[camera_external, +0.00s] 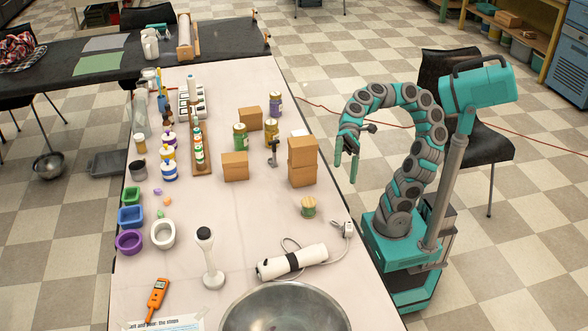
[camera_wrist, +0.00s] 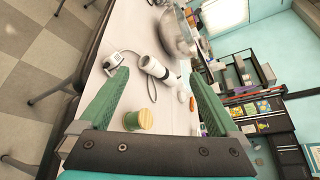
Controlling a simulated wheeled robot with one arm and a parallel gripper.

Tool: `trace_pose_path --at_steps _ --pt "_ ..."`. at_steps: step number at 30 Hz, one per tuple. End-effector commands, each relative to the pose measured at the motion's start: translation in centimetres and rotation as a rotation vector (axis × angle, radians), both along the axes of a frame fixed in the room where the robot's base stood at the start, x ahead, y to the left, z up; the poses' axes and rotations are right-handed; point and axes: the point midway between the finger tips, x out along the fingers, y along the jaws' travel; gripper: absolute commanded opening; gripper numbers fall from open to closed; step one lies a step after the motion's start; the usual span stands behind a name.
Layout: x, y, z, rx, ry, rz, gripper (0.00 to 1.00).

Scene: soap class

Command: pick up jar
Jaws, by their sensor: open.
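A short green jar with a tan lid (camera_external: 308,207) stands upright on the table near its right edge. It also shows in the wrist view (camera_wrist: 139,120), in the gap between my fingers and closer to the left one. Taller jars stand farther back: a green one (camera_external: 240,138), a yellow one (camera_external: 271,132) and a purple one (camera_external: 275,105). I cannot tell which jar is meant. My gripper (camera_external: 346,160) is open and empty, beyond the table's right edge and above table height. Its green fingers (camera_wrist: 160,76) spread wide in the wrist view.
Cardboard boxes (camera_external: 302,161) stand behind the short jar. A white cylindrical device with a cable (camera_external: 292,262) and a metal bowl (camera_external: 285,310) lie in front of it. A black chair (camera_external: 482,140) stands behind my arm. The table around the short jar is clear.

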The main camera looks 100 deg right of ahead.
Motion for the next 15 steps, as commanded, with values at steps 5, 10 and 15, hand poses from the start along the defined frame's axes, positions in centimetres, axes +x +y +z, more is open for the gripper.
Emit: trace_pose_path --at_steps 5,10,15 --pt "5.5 -3.1 4.8 0.187 0.071 -0.193 0.97" --pt "9.8 -6.5 8.0 0.361 0.131 -0.356 0.97" --pt "12.6 -9.4 9.0 0.482 0.160 -0.498 0.97"
